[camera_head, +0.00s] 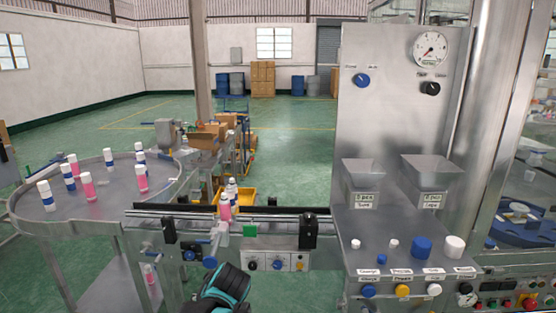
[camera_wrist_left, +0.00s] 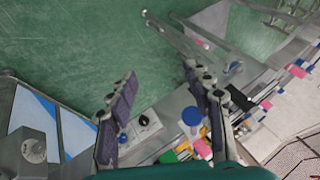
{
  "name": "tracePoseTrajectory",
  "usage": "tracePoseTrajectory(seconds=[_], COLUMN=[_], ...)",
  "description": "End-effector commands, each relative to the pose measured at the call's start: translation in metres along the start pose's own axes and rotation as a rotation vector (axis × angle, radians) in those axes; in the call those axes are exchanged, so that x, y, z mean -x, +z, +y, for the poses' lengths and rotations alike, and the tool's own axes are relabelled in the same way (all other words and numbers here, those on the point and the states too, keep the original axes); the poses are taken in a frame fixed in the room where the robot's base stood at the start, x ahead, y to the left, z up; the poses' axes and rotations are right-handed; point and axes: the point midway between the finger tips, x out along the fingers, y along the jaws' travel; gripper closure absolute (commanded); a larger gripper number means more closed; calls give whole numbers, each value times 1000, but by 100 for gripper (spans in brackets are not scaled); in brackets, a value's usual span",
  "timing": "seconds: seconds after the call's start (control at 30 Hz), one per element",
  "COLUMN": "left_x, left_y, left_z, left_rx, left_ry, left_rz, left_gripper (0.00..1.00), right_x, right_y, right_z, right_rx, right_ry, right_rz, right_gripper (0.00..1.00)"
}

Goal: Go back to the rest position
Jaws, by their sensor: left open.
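My left gripper (camera_wrist_left: 160,80) shows in the left wrist view with its two dark padded fingers wide apart and nothing between them. In the head view a black and teal part of my left arm (camera_head: 226,285) is at the bottom centre, in front of the conveyor (camera_head: 275,213); its fingers cannot be made out there. My right gripper is in neither view.
A steel machine panel (camera_head: 395,120) with a gauge and two hoppers (camera_head: 427,172) stands at the right. Its shelf (camera_head: 385,232) holds white and blue caps. A control box (camera_head: 275,262) sits under the conveyor. Boxes (camera_head: 207,133) and open green floor lie behind.

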Motion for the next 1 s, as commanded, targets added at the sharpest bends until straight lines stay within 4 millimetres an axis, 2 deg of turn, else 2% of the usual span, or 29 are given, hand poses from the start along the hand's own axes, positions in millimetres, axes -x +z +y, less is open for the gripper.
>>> tracePoseTrajectory(seconds=[0.03,0.17,0.3,0.4,0.5,0.67,1.0], left_x=[8,25,38,42,44,44,44], left_y=[22,68,113,139,156,167,168], left_z=[-4,-3,7,16,24,31,32], left_rx=[25,91,171,223,264,297,299], left_ry=[38,139,236,289,325,354,356], left_rz=[11,51,105,141,171,196,198], left_gripper=[49,49,49,49,49,49,49], right_x=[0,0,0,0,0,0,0], right_y=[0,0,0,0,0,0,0], right_z=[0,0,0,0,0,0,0], right_rx=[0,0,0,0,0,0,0], right_ry=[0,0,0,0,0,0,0], right_rz=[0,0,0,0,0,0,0], right_gripper=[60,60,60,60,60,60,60])
